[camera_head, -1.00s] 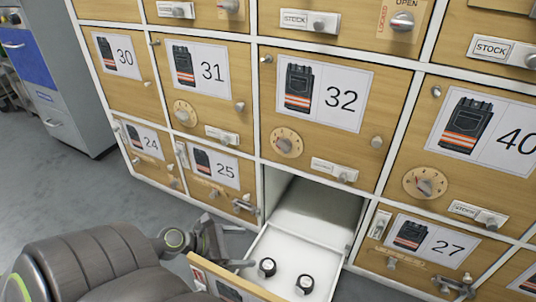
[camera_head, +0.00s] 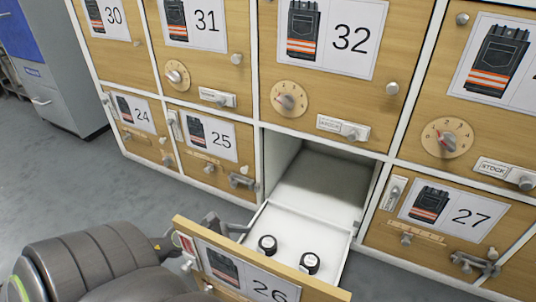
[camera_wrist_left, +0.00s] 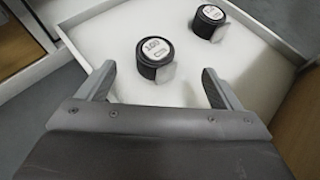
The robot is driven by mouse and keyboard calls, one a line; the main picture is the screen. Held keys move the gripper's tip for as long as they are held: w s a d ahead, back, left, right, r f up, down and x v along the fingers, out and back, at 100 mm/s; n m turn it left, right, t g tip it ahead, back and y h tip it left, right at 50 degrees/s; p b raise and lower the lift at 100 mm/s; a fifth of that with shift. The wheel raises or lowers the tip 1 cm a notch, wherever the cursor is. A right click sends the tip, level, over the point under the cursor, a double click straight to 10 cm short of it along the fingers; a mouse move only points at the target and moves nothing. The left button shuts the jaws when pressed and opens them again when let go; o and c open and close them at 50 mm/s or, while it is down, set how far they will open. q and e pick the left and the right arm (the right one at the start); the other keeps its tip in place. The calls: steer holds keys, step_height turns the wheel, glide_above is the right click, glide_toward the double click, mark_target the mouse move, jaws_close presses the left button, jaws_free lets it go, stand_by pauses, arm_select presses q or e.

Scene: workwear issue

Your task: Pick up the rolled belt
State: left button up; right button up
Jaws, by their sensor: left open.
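Two rolled belts, dark with round white labelled tops, stand apart in an open white drawer (camera_head: 290,222) marked 26. One rolled belt (camera_head: 267,243) is at left and the other (camera_head: 309,262) is at right. In the left wrist view, the nearer belt (camera_wrist_left: 153,55) lies just beyond and between my open fingertips, and the farther belt (camera_wrist_left: 208,20) is up and to the right. My left gripper (camera_wrist_left: 158,82) is open and empty. In the head view the left gripper (camera_head: 222,224) is partly hidden behind the drawer front. My right gripper is not in view.
The wooden drawer front (camera_head: 240,268) stands up at the near side, close to my left arm. Shut numbered lockers surround the opening, including locker 25 (camera_head: 210,145) and locker 27 (camera_head: 450,215). A grey cabinet (camera_head: 55,80) stands at far left, with clear floor before it.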

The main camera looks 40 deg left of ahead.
mark_target(266, 243)
arm_select(q)
steer(key=b+x, duration=0.1)
steer(key=x, duration=0.1)
steer(key=b+x, duration=0.2)
steer(key=x, duration=0.1)
steer(key=shift+w+a+r, duration=0.1)
steer(key=shift+a, duration=0.15)
steer(key=shift+w+d, duration=0.2)
steer(key=shift+w, duration=0.25)
steer(key=c, duration=1.2)
steer(key=shift+o, duration=0.2)
